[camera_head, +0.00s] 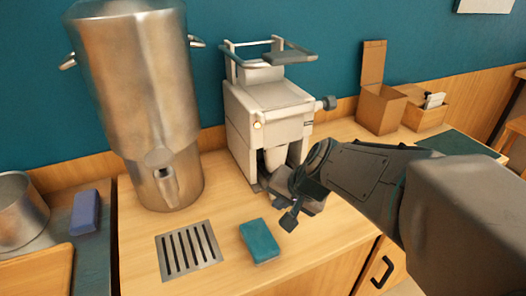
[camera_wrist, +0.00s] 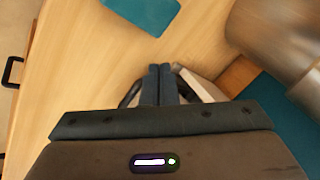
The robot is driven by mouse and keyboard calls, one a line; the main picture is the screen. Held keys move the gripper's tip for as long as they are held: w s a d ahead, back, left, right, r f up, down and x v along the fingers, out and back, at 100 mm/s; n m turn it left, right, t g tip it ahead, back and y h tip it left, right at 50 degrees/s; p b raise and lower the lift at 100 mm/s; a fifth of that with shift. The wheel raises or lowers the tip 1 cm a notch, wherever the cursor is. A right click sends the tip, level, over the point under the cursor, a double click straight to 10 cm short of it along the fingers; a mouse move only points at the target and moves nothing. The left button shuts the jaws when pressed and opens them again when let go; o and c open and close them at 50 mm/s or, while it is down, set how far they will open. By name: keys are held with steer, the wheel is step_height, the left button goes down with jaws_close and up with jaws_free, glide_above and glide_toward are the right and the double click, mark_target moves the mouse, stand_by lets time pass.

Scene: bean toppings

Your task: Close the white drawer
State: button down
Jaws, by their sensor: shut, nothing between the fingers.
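A white machine (camera_head: 270,105) stands on the wooden counter against the teal wall, with a metal rack on top and a small orange light on its front. I cannot make out a separate white drawer; the machine's lower right part is hidden behind my arm. My gripper (camera_head: 289,220) is just in front of the machine's base, low over the counter. In the wrist view my gripper (camera_wrist: 158,70) shows its two dark fingers together and empty. A pale edge of the machine (camera_wrist: 200,85) lies right beside them; I cannot tell whether they touch.
A steel urn (camera_head: 140,90) stands left of the machine. A teal sponge (camera_head: 260,241) and a slotted drain grate (camera_head: 188,251) lie in front. Cardboard boxes (camera_head: 381,108) stand at the back right. A black cabinet handle (camera_head: 383,272) is below the counter edge.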

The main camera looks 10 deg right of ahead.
mark_target(269, 177)
steer(key=w+d+m+t, duration=0.1)
steer(key=w+m, duration=0.2)
steer(key=w+d+f+m+t+b, duration=0.1)
steer(key=w+m, duration=0.2)
steer(key=w, duration=0.1)
steer(key=w+d+f+m+t, duration=0.1)
steer(key=w+m, duration=0.1)
steer(key=w, duration=0.2)
steer(key=shift+w+d+f+m+t+b, duration=0.1)
steer(key=shift+d+m+t+b, duration=0.2)
steer(key=shift+m+b, duration=0.1)
steer(key=b+x, duration=0.3)
steer(key=x, duration=0.7)
steer(key=shift+d, duration=0.15)
steer(key=shift+h, duration=0.3)
